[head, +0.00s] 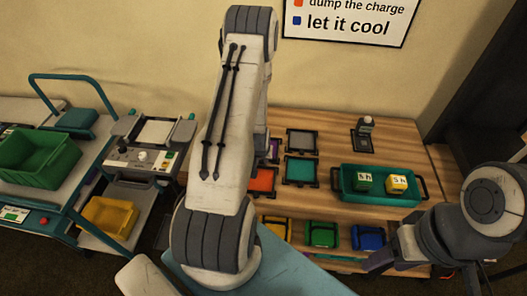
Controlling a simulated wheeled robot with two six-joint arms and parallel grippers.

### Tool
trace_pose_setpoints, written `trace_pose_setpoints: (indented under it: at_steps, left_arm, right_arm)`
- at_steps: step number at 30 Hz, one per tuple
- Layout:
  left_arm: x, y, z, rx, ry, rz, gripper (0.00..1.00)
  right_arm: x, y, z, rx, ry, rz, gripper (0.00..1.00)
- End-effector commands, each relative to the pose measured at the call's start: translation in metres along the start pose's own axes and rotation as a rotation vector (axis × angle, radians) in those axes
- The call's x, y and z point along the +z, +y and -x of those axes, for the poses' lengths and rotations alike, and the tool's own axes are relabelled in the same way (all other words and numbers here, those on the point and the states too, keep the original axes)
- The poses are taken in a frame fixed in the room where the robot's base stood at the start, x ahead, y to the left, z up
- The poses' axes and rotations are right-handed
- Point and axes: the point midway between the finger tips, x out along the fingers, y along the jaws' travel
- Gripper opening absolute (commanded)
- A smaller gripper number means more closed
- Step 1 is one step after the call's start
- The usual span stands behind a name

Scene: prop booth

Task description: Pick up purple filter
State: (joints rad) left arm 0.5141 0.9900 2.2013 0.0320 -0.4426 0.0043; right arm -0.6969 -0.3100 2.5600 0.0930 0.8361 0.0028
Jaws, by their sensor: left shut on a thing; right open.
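A purple filter (274,150) shows as a narrow strip on the wooden table, right beside the end of my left arm; the rest of it is hidden behind that arm. My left gripper (264,152) is at the filter and shut on it, with its fingertips mostly hidden by my own arm. I cannot tell whether the filter is clear of the table. My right gripper (382,261) is open at the table's front edge, near the blue bin, away from the filter.
Orange (262,180), teal (300,169) and grey (301,141) framed panels lie close by. A teal tray (378,200) holds green and yellow blocks. Yellow, green (321,234) and blue (368,238) bins sit along the front. A cart with a green crate (38,160) stands left.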

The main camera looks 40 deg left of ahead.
Motion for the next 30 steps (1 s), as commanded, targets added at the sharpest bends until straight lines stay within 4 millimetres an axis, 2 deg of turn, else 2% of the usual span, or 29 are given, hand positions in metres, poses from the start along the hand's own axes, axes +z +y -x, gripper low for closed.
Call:
trace_pose_setpoints:
  at_steps: [8,17,23,27,30]
  left_arm:
    - [-0.003,0.0,0.005,0.0,0.001,0.0,0.0]
    - [-0.017,0.0,0.037,0.0,0.007,0.0,0.0]
    - [-0.004,0.043,0.072,0.004,0.005,-0.006,0.0]
    - [0.003,0.069,0.098,0.004,0.002,-0.005,0.0]
    - [0.007,0.082,0.11,0.003,0.001,-0.005,0.0]
  right_arm:
    - [0.0,0.0,-0.003,0.0,0.0,0.0,0.59]
    - [0.001,0.001,-0.016,0.0,0.0,0.001,0.59]
    - [0.001,0.002,-0.026,0.0,0.0,0.001,0.59]
    - [0.001,0.002,-0.022,0.0,0.0,0.001,0.59]
    - [0.001,0.001,-0.018,0.0,0.0,0.001,0.59]
